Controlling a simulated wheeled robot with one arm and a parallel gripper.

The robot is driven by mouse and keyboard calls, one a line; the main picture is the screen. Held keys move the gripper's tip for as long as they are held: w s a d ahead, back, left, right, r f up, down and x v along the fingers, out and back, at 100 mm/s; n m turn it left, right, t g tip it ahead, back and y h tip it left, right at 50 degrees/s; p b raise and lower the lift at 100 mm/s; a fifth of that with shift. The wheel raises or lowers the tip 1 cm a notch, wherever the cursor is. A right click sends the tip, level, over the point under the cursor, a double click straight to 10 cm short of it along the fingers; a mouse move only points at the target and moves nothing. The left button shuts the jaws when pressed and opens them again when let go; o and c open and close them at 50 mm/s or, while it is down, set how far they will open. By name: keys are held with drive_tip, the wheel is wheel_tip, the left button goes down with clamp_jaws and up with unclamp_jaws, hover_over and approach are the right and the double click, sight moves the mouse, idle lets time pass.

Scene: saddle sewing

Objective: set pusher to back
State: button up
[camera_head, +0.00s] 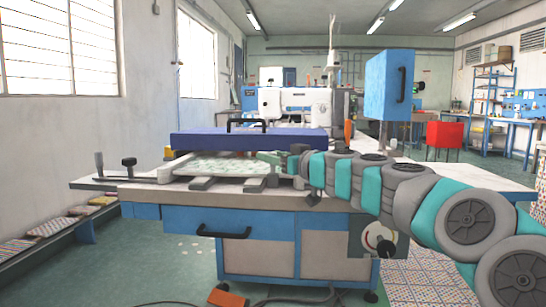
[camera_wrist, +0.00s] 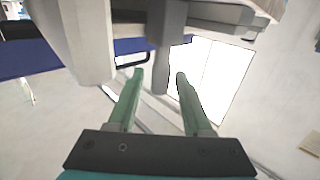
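My gripper (camera_head: 268,156) reaches in from the right over the sewing table, beneath the right part of the blue plate. In the wrist view its two green fingers (camera_wrist: 160,76) are spread apart. The lower end of a grey post (camera_wrist: 165,60) shows between the fingertips, with gaps on both sides; I cannot tell its depth or whether it is the pusher. The blue plate (camera_head: 205,144) with a black handle (camera_head: 247,121) lies above a pale patterned sheet (camera_head: 222,167). No part is clearly identifiable as the pusher.
A white block (camera_wrist: 85,40) and a light overhang crowd the wrist view's top. A blue box (camera_head: 388,85) stands on a post at right. The white sewing machine (camera_head: 295,103) stands behind the plate.

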clamp_jaws()
idle(1.2)
